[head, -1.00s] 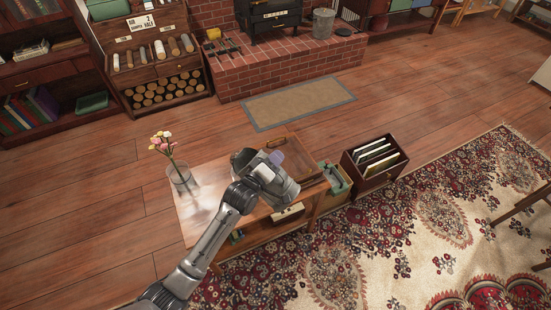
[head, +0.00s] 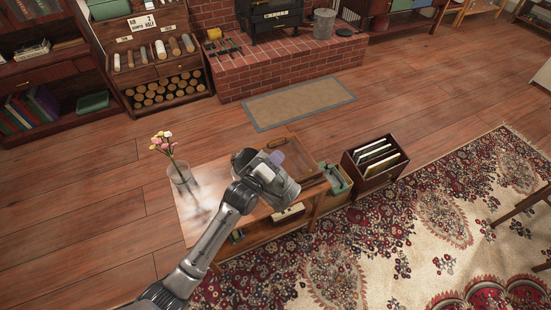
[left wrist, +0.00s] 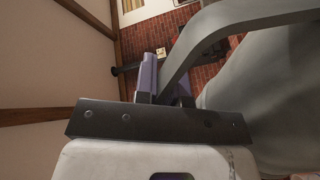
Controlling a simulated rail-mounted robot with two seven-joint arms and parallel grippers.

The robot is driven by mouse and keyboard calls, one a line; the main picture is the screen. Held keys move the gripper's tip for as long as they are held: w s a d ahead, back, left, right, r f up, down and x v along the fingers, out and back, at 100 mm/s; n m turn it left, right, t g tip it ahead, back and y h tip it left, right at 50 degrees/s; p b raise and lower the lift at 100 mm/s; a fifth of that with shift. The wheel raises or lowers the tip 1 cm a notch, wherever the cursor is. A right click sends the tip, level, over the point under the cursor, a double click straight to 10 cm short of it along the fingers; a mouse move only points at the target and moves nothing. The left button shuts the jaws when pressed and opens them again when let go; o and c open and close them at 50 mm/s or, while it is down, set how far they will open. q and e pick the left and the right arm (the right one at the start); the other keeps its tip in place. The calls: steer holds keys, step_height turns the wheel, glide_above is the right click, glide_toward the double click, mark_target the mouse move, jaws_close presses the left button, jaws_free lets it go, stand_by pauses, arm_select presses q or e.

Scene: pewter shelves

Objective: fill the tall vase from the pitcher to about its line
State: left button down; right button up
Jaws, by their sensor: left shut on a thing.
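The tall vase (head: 180,180) is clear glass and stands upright at the left end of the low wooden table, holding several pink, white and yellow flowers (head: 163,144). Its line and any water level are too small to make out. The grey pitcher (head: 242,160) is partly hidden by my left arm, right of the vase and apart from it. In the left wrist view the pitcher's body (left wrist: 270,95) and curved handle (left wrist: 195,45) fill the right side. My left gripper (left wrist: 155,75) is shut on the handle. The pitcher's mouth and contents are hidden. My right gripper is out of view.
A file box (head: 372,178) and a small crate with green things (head: 335,180) stand to the right. A patterned rug (head: 430,210) lies in front; the wooden floor at left is clear.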

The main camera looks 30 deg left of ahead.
arm_select(q)
steer(key=shift+a+r, duration=0.2)
steer(key=shift+r, duration=0.15)
steer(key=shift+a+r+p, duration=0.15)
steer(key=shift+p, duration=0.35)
stand_by(0.4)
stand_by(0.8)
steer(key=shift+a+r+n, duration=0.1)
steer(key=shift+n, duration=0.2)
stand_by(0.5)
steer(key=shift+a+r+p, duration=0.2)
steer(key=shift+a+p, duration=0.05)
steer(key=shift+p, duration=0.15)
stand_by(0.3)
steer(key=shift+w, duration=0.1)
stand_by(0.7)
steer(key=shift+n, duration=0.3)
stand_by(0.4)
steer(key=shift+a+r+p, duration=0.2)
steer(key=shift+a+p, duration=0.05)
steer(key=shift+p, duration=0.1)
stand_by(0.4)
steer(key=shift+a+r, duration=0.15)
steer(key=shift+a, duration=0.05)
stand_by(0.7)
